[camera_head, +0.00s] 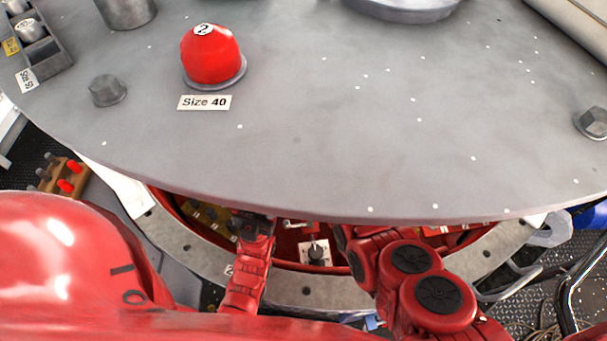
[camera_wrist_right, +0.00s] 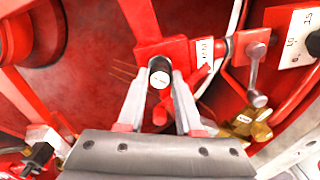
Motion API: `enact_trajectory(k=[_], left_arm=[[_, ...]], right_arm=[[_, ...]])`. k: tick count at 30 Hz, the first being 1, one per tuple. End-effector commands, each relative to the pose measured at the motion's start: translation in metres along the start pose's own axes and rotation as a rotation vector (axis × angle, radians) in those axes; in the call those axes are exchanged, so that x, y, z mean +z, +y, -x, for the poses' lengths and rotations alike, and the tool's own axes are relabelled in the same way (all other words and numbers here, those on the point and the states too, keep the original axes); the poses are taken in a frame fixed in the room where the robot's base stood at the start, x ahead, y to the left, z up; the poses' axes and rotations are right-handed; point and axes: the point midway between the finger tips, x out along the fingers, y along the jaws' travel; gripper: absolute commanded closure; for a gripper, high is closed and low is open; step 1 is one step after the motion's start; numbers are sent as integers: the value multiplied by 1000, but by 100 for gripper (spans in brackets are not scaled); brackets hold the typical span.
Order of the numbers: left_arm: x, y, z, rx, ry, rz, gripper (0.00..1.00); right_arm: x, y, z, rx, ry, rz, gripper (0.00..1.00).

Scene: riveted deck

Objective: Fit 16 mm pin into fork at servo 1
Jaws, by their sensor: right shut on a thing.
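In the right wrist view my right gripper (camera_wrist_right: 160,88) is shut on a short dark pin (camera_wrist_right: 160,72) with a pale marked end, which faces the camera. The pin is at a red bracket (camera_wrist_right: 180,50), which looks like the fork; I cannot tell whether the pin is in it or in front of it. A white label (camera_wrist_right: 204,52) is on the red part beside it. In the head view my left gripper (camera_head: 251,222) is at the deck's near edge, its jaws too hidden to read. My right gripper is hidden under that edge there.
The grey riveted deck (camera_head: 330,140) overhangs the red well. On it stand a red dome (camera_head: 210,55) with a "Size 40" card (camera_head: 204,102). A brown rack (camera_head: 62,178) with pegs is at left. Brass fittings (camera_wrist_right: 250,122) and a metal link (camera_wrist_right: 256,75) lie right of my right jaws.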

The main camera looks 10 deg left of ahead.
Motion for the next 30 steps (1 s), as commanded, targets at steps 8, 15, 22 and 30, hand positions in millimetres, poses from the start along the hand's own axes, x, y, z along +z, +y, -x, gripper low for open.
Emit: enact_trajectory(k=[8, 15, 22, 30], left_arm=[[0, 0, 0, 0, 0, 0, 36], [0, 0, 0, 0, 0, 0, 36], [-4, -1, -21, 0, 0, 0, 36], [-10, -3, -58, 0, 0, 0, 36]], right_arm=[[0, 0, 0, 1, 0, 0, 31], [0, 0, 0, 0, 0, 0, 31], [0, 2, 30, 5, 2, -1, 31], [-1, 1, 102, 4, 3, -1, 31]])
